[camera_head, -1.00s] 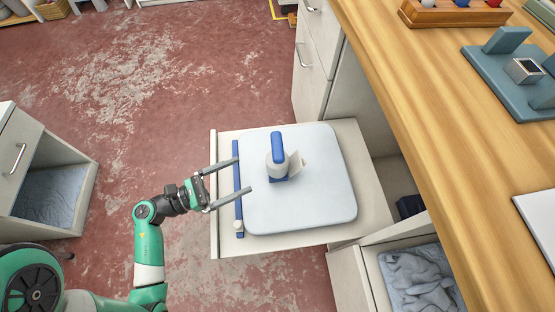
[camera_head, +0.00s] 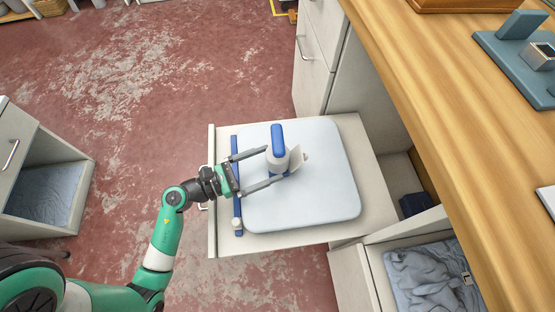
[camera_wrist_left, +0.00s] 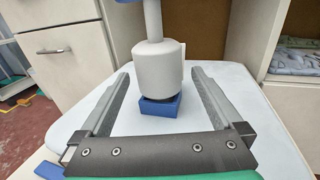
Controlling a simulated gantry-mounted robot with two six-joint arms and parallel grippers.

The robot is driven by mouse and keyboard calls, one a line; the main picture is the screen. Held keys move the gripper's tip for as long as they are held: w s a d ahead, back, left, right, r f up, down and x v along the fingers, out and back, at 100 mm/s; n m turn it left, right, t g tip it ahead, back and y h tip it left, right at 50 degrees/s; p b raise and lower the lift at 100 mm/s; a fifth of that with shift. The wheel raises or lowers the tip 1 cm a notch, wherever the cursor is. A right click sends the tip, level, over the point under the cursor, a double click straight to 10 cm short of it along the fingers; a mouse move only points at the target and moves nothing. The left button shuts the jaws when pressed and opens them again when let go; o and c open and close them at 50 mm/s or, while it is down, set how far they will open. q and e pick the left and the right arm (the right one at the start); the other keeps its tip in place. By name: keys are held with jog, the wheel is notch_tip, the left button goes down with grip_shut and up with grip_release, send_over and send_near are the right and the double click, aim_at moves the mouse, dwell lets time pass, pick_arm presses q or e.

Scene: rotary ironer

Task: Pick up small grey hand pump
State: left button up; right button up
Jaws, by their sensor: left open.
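The small grey hand pump (camera_head: 279,157) stands upright on a pale padded board (camera_head: 320,200). It has a light grey body, a blue top handle and a blue base block. In the left wrist view the pump's grey body (camera_wrist_left: 159,72) shows centred between the fingers, with its top cut off by the frame. My left gripper (camera_head: 278,162) is open and empty, its fingertips at the pump's near left side, one towards each side of it. In the wrist view its fingers (camera_wrist_left: 161,76) show clear gaps to the body. My right gripper is not in view.
The board lies on a pulled-out white shelf (camera_head: 378,205) with a blue bar (camera_head: 236,185) along its left edge. A wooden worktop (camera_head: 440,110) is at the right. An open drawer with grey cloth (camera_head: 430,275) is below right. Open floor lies left.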

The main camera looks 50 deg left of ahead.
aim_at(276, 159)
pick_arm(q)
jog(key=x, duration=0.3)
jog(key=shift+w+f, duration=0.1)
jog(key=shift+w, duration=0.05)
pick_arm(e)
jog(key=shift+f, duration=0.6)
pick_arm(q)
jog(key=shift+c, duration=1.3)
grip_shut()
jog(key=shift+r+p, duration=0.3)
jog(key=shift+r, duration=0.3)
notch_tip(276, 159, up, 3)
jog(key=shift+r+p, duration=0.1)
jog(key=shift+p, duration=1.05)
jog(key=s+d+r+p, duration=0.7)
jog(key=s+r, duration=0.1)
jog(key=s, duration=0.4)
jog(key=shift+d+r, duration=0.2)
jog(key=shift+r, duration=0.15)
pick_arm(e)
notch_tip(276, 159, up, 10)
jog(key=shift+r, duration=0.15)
